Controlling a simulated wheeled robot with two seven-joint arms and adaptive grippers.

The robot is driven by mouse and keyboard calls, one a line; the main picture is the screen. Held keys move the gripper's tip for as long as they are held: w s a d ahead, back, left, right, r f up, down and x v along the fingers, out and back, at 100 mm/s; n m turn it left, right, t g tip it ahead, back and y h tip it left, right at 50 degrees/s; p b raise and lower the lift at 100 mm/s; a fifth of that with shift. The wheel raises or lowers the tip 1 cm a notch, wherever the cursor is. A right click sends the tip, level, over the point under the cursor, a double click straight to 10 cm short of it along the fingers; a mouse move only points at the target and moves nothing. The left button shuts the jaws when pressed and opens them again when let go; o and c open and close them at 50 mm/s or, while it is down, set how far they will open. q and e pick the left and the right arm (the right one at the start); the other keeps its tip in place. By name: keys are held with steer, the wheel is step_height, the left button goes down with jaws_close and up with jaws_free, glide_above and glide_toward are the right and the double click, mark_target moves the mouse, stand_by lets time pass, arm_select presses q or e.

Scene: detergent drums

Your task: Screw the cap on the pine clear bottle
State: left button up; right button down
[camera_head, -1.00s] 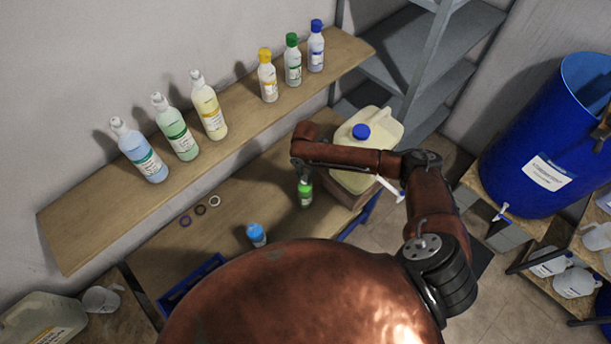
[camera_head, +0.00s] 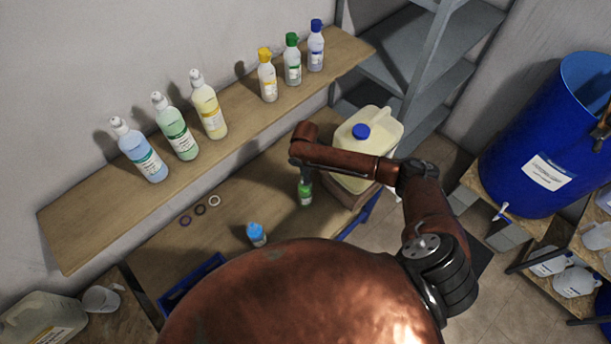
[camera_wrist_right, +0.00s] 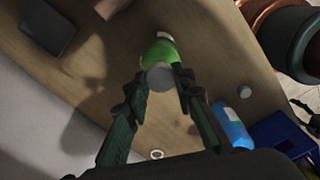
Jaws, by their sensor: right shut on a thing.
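A small bottle with a green label (camera_head: 305,198) stands on the lower bench below my right gripper (camera_head: 304,180); its writing is too small to read. In the right wrist view the green bottle (camera_wrist_right: 160,52) lies beyond a round grey cap (camera_wrist_right: 160,76). The fingers of my right gripper (camera_wrist_right: 162,88) are on both sides of this cap, shut on it. The cap is in line with the bottle's top; I cannot tell how far it is threaded. My left gripper is not in view.
A blue-capped bottle (camera_head: 256,234) and several rings (camera_head: 200,209) are on the bench. A large blue-capped jug (camera_head: 372,150) stands close to my right forearm. The upper shelf (camera_head: 75,225) holds several bottles. A blue crate (camera_head: 190,283) is at the front left.

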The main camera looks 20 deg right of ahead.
steer(key=shift+s+f, duration=0.1)
steer(key=m, duration=0.3)
steer(key=shift+a+m, duration=0.1)
steer(key=shift+m, duration=1.3)
steer(key=c, duration=1.8)
jaws_free()
steer(key=shift+c, duration=0.2)
